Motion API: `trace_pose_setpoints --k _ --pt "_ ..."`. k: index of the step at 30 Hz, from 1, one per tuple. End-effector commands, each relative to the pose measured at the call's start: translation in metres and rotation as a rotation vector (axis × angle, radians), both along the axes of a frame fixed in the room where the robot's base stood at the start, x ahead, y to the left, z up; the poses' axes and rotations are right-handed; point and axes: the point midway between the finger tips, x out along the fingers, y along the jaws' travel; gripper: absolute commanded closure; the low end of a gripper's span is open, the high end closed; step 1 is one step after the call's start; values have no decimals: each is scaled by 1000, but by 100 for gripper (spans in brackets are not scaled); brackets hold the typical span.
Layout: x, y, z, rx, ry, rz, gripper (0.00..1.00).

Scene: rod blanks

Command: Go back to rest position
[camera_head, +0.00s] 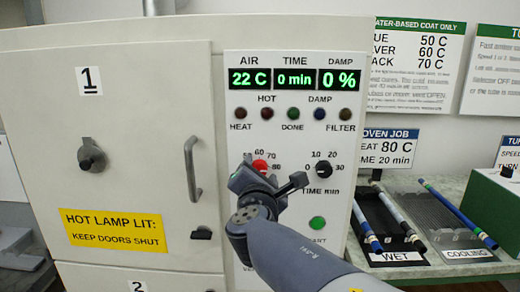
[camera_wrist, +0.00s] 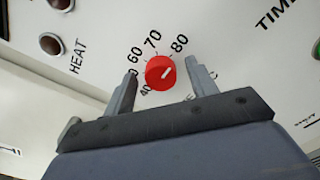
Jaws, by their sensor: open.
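My gripper (camera_head: 270,172) is at the front of the oven's control panel, by the red temperature knob (camera_head: 260,166). Its jaws are open and empty. In the wrist view the knob (camera_wrist: 160,72) shows between the two fingertips (camera_wrist: 161,72), with a gap on each side. I cannot tell how far the tips are from the panel. My arm reaches in from the lower right and hides part of the panel below the knob.
The time knob (camera_head: 324,169) and green button (camera_head: 317,223) are close on the right. The door handle (camera_head: 193,168) sticks out at left.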

Motion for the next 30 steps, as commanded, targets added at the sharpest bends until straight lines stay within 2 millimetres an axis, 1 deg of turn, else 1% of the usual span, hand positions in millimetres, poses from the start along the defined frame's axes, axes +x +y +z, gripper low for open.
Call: trace_pose_setpoints --k 1,6,12,26,30 --pt "0 0 5 -33 3 1 45" --pt "0 1 4 -132 6 1 45" --pt "0 1 2 -209 9 0 45" --pt "0 1 0 -234 8 0 45" --pt "0 -2 -1 -230 12 -7 45"
